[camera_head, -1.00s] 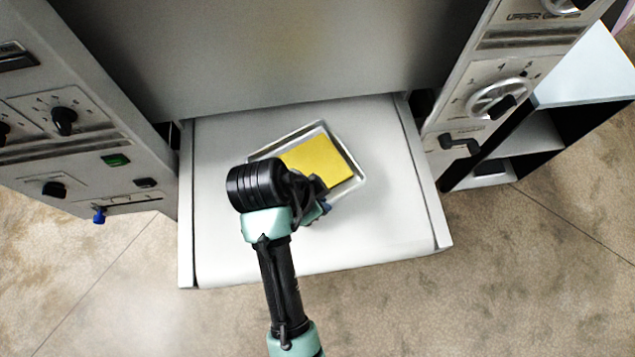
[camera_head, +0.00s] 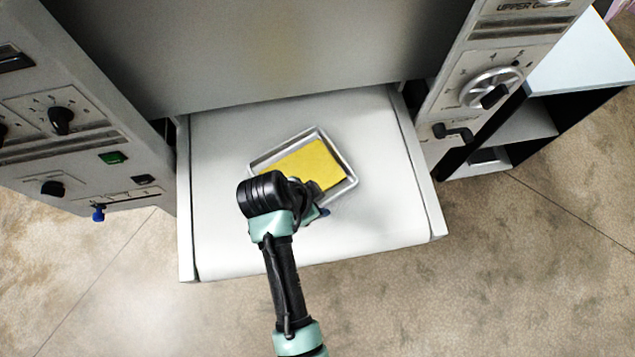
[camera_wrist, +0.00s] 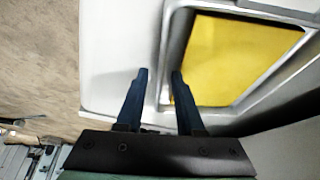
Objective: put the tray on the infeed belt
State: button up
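The tray (camera_head: 350,184) is a shallow silver metal pan with a flat yellow slab (camera_head: 310,166) in it. It appears to lie flat, turned at an angle, on the white infeed belt (camera_head: 220,215), near the middle. My gripper (camera_head: 314,198) is at the tray's near side, partly hidden by my wrist. In the wrist view, my gripper's blue fingers (camera_wrist: 160,72) straddle the tray's wall, one inside over the slab and one outside. A gap shows between the outer finger and the wall, so the gripper looks open.
The machine's grey housing (camera_head: 270,50) rises behind the belt. Control panels with knobs stand to the left (camera_head: 80,130) and right (camera_head: 490,80). A shelf unit (camera_head: 580,80) is at the far right. The belt is clear around the tray.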

jog(key=b+v, duration=0.1)
jog(key=v, duration=1.1)
dwell(0.5)
